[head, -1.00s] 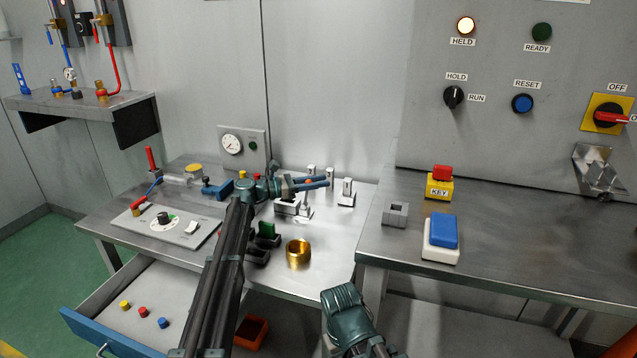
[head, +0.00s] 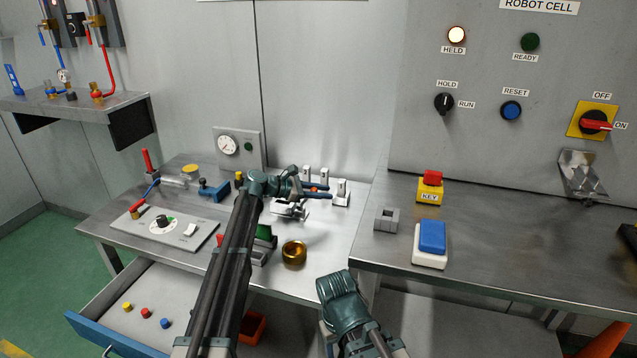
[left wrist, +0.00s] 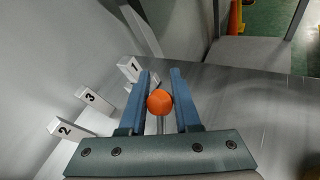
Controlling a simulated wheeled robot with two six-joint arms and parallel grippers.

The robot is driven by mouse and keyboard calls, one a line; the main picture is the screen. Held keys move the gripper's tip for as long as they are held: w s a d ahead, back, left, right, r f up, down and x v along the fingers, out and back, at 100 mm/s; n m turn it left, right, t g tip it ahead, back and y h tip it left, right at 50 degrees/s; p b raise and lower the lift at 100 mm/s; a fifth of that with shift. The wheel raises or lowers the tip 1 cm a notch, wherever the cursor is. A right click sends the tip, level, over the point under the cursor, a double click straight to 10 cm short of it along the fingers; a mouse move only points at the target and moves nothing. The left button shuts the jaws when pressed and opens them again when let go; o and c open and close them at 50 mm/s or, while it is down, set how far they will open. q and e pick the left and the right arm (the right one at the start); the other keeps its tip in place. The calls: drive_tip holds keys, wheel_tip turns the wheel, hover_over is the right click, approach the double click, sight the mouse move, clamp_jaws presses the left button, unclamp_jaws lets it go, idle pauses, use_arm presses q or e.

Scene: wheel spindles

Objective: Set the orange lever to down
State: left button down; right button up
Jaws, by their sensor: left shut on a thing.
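The orange lever's ball knob (left wrist: 160,102) sits between the two blue fingers of my left gripper (left wrist: 160,92) in the left wrist view, with a thin metal stem below it. In the head view my left gripper (head: 322,191) is shut on this knob, of which only a little orange (head: 312,189) shows. The lever's base is partly hidden by the gripper and arm. My right gripper (head: 343,298) is low in the middle of the head view, away from the lever; its fingers cannot be made out.
White blocks marked 1 (left wrist: 131,68), 3 (left wrist: 93,100) and 2 (left wrist: 64,130) stand near the lever. A brass ring (head: 294,252) lies in front on the table. A grey holder (head: 387,219) and a blue-topped box (head: 431,237) stand on the right bench.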

use_arm(q)
drive_tip(key=shift+s+d+f+m+y+p, duration=0.2)
drive_tip(key=shift+d+f+m+y+p, duration=0.3)
drive_tip(key=shift+f+y, duration=0.35)
drive_tip(key=c, duration=0.6)
unclamp_jaws()
drive_tip(key=shift+r, duration=0.1)
drive_tip(key=p+v, duration=0.6)
drive_tip(key=v, duration=0.7)
drive_tip(key=shift+s+a+r+p, duration=0.15)
drive_tip(key=shift+a+r+p, duration=0.05)
drive_tip(key=shift+a+p, duration=0.15)
